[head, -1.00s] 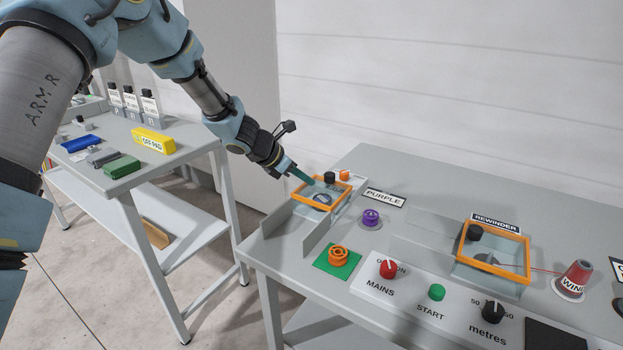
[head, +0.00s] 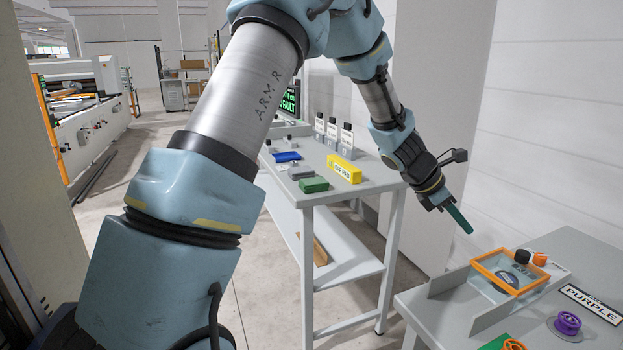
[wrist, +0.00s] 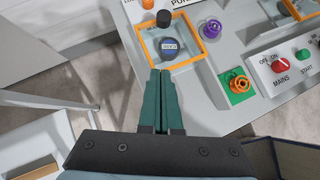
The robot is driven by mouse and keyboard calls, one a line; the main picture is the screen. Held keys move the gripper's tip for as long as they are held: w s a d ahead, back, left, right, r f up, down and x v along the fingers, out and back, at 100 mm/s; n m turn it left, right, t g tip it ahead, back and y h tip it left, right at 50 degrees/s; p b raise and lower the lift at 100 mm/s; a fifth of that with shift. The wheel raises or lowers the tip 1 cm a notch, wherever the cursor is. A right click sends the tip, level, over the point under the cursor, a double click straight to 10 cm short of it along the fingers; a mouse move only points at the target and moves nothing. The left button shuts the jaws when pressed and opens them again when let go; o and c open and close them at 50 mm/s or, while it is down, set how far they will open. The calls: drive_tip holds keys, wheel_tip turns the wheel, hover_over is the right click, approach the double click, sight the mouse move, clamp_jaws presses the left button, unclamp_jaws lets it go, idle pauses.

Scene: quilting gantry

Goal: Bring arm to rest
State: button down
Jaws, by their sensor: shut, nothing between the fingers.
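My gripper (head: 459,219) is in the air at the left end of the grey bench (head: 424,312), just short of the orange-framed clear box. Its green fingers are pressed together with nothing between them. In the wrist view my gripper (wrist: 161,75) points toward the near edge of the orange-framed box (wrist: 143,39). I cannot tell how far above the bench the tips are. My arm reaches across the head view from lower left, over the top, and down to the right.
A purple spool (head: 567,323) and an orange spool on a green square (wrist: 238,84) sit on the bench. Open floor lies between the arm and a large machine (head: 85,120).

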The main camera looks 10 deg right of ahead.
drive_tip(key=w+a+m+t+y, duration=0.1)
drive_tip(key=w+a+m, duration=0.1)
drive_tip(key=a, duration=0.5)
drive_tip(key=w+a+m+y, duration=0.2)
drive_tip(key=a+m, duration=0.1)
drive_tip(key=a, duration=0.5)
drive_tip(key=s+a+m+y, duration=0.1)
drive_tip(key=a+m, duration=0.3)
drive_tip(key=a, duration=0.7)
drive_tip(key=s+a+m+t+y, duration=0.1)
drive_tip(key=s+a+m+y, duration=0.1)
drive_tip(key=a, duration=0.9)
drive_tip(key=s+a+m+t+y, duration=0.1)
drive_tip(key=a+m, duration=0.4)
drive_tip(key=a, duration=0.6)
drive_tip(key=s+y, duration=0.1)
drive_tip(key=s, duration=0.1)
drive_tip(key=shift+s+f+m, duration=0.2)
drive_tip(key=shift+s+m, duration=0.1)
drive_tip(key=shift+s, duration=0.1)
drive_tip(key=shift+d, duration=0.1)
